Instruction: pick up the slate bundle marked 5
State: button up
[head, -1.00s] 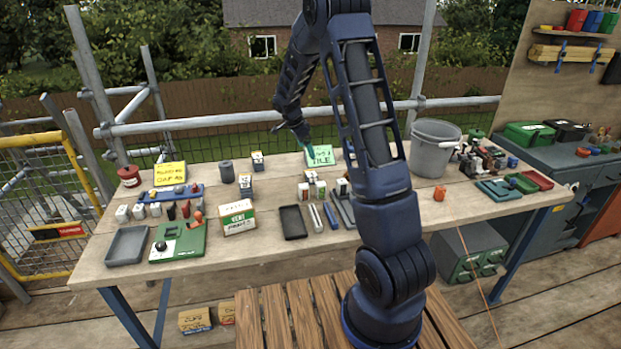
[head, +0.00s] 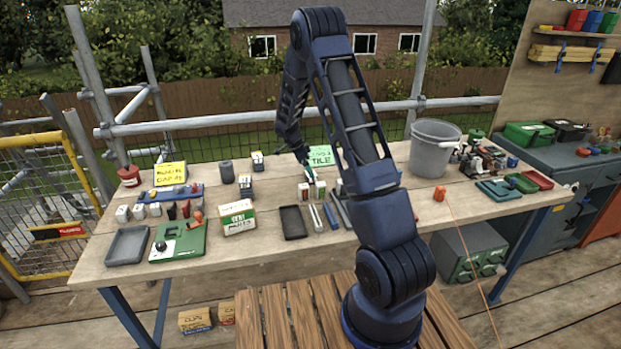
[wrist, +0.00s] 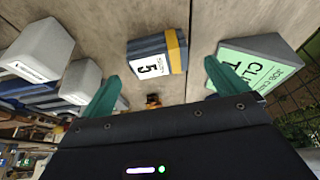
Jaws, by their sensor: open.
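The slate bundle marked 5 (wrist: 150,50) shows in the wrist view as a stack of blue-grey slates with a yellow band and a white label reading 5. It lies on the wooden bench, ahead of and between my fingers. My gripper (wrist: 165,88) is open and empty, with one teal finger on each side and the bundle beyond the tips. In the head view my gripper (head: 309,176) is low over the bench near the green sign. I cannot pick out the bundle marked 5 for certain in the head view.
A green sign (wrist: 258,60) stands close right of the bundle; it also shows in the head view (head: 321,156). Pale-topped blocks (wrist: 42,48) stand to the left. Small boxes, a dark tray (head: 293,222) and a grey bucket (head: 432,150) share the bench.

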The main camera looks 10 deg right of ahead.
jog(key=x, duration=0.5)
jog(key=shift+a, duration=0.1)
jog(key=c, duration=1.2)
